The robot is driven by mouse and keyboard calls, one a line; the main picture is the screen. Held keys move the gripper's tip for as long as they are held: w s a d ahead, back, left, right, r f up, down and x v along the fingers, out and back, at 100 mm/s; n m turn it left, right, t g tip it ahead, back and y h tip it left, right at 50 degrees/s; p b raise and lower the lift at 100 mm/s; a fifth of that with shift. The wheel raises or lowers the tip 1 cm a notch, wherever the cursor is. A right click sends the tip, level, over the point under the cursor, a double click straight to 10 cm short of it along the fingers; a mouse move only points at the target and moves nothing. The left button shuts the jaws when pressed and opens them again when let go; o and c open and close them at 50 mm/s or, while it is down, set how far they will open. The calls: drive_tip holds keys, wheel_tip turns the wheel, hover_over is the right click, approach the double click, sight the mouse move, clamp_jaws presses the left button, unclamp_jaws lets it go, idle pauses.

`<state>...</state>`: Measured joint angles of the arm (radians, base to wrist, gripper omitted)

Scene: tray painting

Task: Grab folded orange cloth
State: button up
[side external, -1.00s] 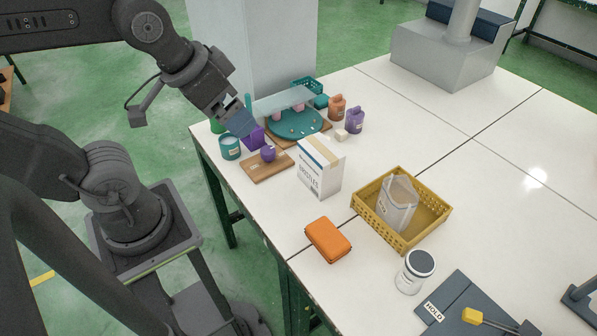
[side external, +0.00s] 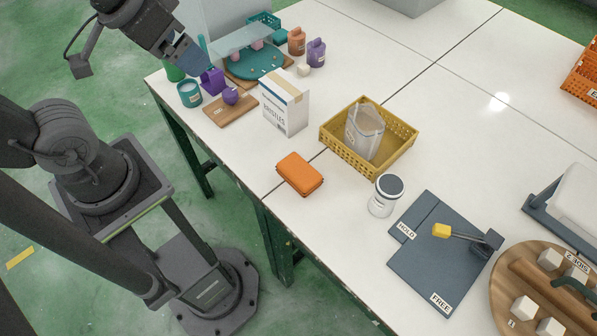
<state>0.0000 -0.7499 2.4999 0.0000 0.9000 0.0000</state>
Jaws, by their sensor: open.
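The folded orange cloth (side external: 299,173) lies on the white table near its front edge, as a rounded block with nothing on top of it. My gripper (side external: 188,58) is at the upper left, above the far left end of the table, well apart from the cloth. Its jaws are open, with a bluish part at the end near the purple container (side external: 212,82). No grip on the cloth shows.
A white carton (side external: 284,105) stands behind the cloth. A yellow basket (side external: 336,151) holding a bag is to the right, with a lidded jar (side external: 385,195) near it. A dark mat (side external: 437,265) lies further right. Bare table surrounds the cloth.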

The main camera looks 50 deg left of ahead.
idle(0.3)
drive_tip(key=m+g, duration=0.6)
drive_tip(key=m, duration=1.2)
hover_over(298, 167)
wheel_tip(298, 167, down, 19)
wheel_tip(298, 167, down, 14)
drive_tip(key=shift+s+r, duration=0.1)
drive_tip(key=shift+r, duration=0.05)
drive_tip(key=shift+c, duration=0.3)
drive_tip(key=c, duration=1)
drive_tip(key=shift+o, duration=0.2)
drive_tip(key=shift+r, duration=0.15)
